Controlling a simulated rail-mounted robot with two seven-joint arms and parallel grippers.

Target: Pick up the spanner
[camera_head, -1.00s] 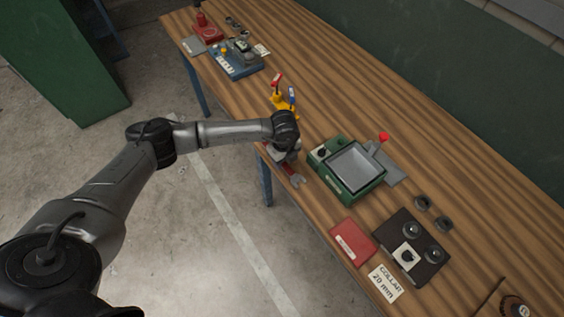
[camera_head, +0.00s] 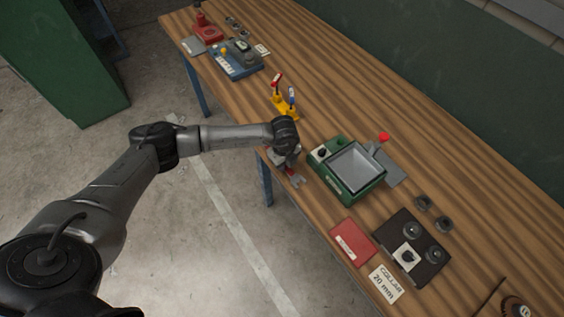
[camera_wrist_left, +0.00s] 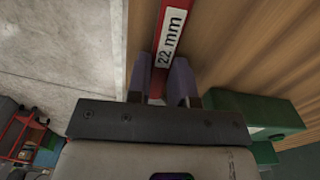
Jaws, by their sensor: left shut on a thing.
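The red spanner (camera_wrist_left: 169,37) has a white label reading "22 mm" and runs up between my left gripper's fingers in the left wrist view. My left gripper (camera_wrist_left: 162,80) is shut on it, one finger on each side. In the head view, the left gripper (camera_head: 286,162) is at the near edge of the wooden bench, left of the green tray unit. A grey and red end of the spanner (camera_head: 294,178) shows just below the gripper; the rest is hidden. My right gripper is not in view.
The green unit with a grey tray (camera_head: 347,170) stands close right of the gripper. A yellow holder (camera_head: 285,109) with red and blue-topped tools is just behind. A red booklet (camera_head: 352,240) and a dark fixture plate (camera_head: 411,247) lie nearer. Open floor lies left of the bench.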

